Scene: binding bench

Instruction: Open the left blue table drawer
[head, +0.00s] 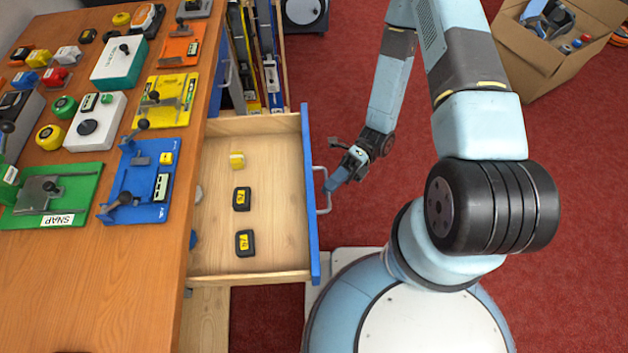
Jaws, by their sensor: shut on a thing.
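The blue-fronted table drawer (310,230) stands pulled out from the wooden table. Its pale wood inside shows, with a yellow piece (237,160) and two black blocks with yellow labels (242,198) lying in it. A grey bar handle (327,190) is on the drawer's blue front. My gripper (334,184) is at this handle, its fingers shut on it. The exact contact of the fingers is small and partly hidden in this view.
The table (150,270) holds several coloured fixtures, including a blue one (140,185) and a green one (60,195). Beyond the drawer stands a rack of long tools (262,60). A cardboard box (545,60) is at top right. Red carpet is open between.

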